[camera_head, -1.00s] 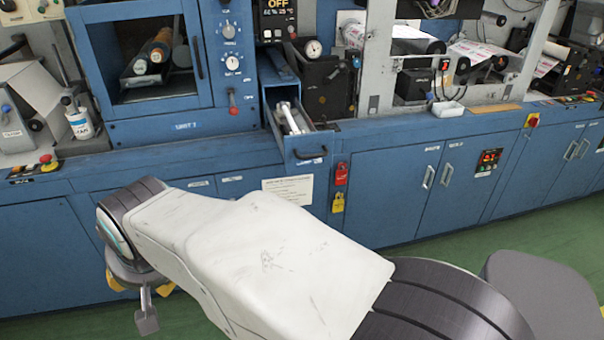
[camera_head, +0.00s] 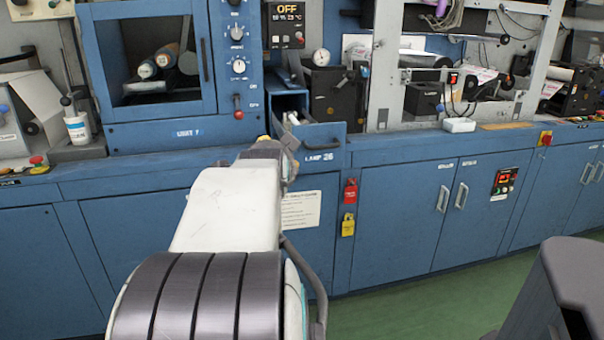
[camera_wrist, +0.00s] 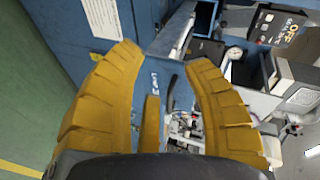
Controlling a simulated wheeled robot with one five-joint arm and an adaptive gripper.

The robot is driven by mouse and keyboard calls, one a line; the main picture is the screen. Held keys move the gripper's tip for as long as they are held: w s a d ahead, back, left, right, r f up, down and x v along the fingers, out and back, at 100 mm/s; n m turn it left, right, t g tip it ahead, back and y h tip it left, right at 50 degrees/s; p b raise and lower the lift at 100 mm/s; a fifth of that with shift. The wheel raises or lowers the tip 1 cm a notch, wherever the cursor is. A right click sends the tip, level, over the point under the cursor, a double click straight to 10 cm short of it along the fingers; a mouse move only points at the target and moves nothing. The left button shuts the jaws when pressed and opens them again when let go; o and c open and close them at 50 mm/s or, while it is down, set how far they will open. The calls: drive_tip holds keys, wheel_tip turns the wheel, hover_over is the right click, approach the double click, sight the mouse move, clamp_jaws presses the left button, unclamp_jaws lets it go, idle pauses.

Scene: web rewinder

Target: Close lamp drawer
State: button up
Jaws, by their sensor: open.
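The lamp drawer (camera_head: 336,156) stands pulled out of the blue cabinet. Its blue front bears the label "LAMP 26" and a dark handle (camera_head: 322,146). A pale lamp part shows inside at its left. My gripper (camera_head: 276,148) is at the drawer's left front corner in the head view, mostly hidden by my own wrist. In the wrist view my gripper (camera_wrist: 164,56) has its yellow fingers spread and empty. The drawer front (camera_wrist: 153,78) and the dark handle (camera_wrist: 171,98) show between and beyond the fingers. Whether they touch the front cannot be told.
A red lever (camera_head: 238,108) and knobs are on the panel left of the drawer. A black box with a gauge (camera_head: 321,57) stands behind right. Red and yellow padlocks (camera_head: 349,205) hang below right.

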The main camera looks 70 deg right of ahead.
sight(322, 148)
drive_tip(key=s+d+m+g+h+b, duration=0.25)
drive_tip(key=s+d+m, duration=0.25)
drive_tip(key=s+d, duration=0.25)
drive_tip(key=shift+t, duration=0.25)
drive_tip(key=shift+b+x, duration=0.85)
drive_tip(key=shift+x, duration=2.2)
drive_tip(key=shift+f, duration=0.2)
drive_tip(key=shift+c, duration=0.2)
clamp_jaws()
